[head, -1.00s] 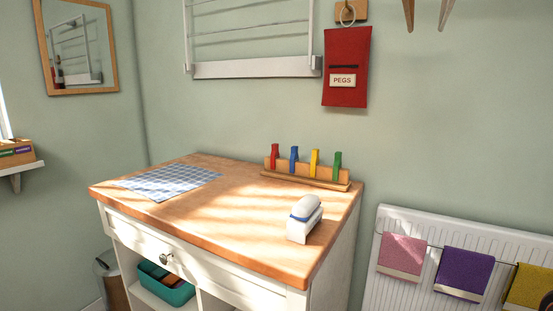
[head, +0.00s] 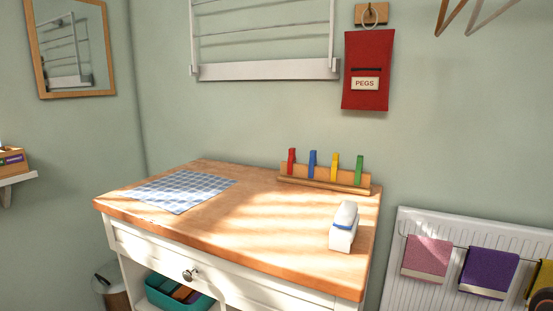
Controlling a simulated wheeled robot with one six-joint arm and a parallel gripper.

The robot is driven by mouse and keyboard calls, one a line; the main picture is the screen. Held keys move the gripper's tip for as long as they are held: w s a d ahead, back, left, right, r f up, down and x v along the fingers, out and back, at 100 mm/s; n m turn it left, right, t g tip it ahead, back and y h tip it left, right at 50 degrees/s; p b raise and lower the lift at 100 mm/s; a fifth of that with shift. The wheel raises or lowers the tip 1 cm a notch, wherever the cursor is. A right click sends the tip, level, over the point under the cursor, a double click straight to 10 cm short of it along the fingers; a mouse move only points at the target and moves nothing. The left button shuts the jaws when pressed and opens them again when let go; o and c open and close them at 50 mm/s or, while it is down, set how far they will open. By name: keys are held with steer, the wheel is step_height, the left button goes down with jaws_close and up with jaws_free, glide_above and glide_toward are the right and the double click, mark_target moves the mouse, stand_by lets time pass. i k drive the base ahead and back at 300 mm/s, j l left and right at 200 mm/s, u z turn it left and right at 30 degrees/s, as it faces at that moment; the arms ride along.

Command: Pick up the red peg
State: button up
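The red peg (head: 291,161) stands upright at the left end of a wooden peg rack (head: 325,184) at the back right of the wooden counter. To its right in the same rack stand a blue peg (head: 312,163), a yellow peg (head: 334,167) and a green peg (head: 359,170). The lower ends of the pegs are hidden by the rack. My gripper does not show in the head view.
A white and blue object (head: 343,228) stands near the counter's right edge, in front of the rack. A checked cloth (head: 182,190) lies at the left of the counter (head: 240,230). The counter's middle is clear. A red bag (head: 367,72) labelled PEGS hangs on the wall above the rack.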

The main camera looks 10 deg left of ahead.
mark_target(291, 159)
steer(key=j+z, duration=0.1)
steer(key=j, duration=0.55)
steer(key=k+j, duration=0.1)
steer(key=j, duration=0.55)
steer(key=j+z, duration=0.15)
steer(key=j, duration=0.5)
steer(key=k+j+z, duration=0.1)
steer(key=j, duration=0.55)
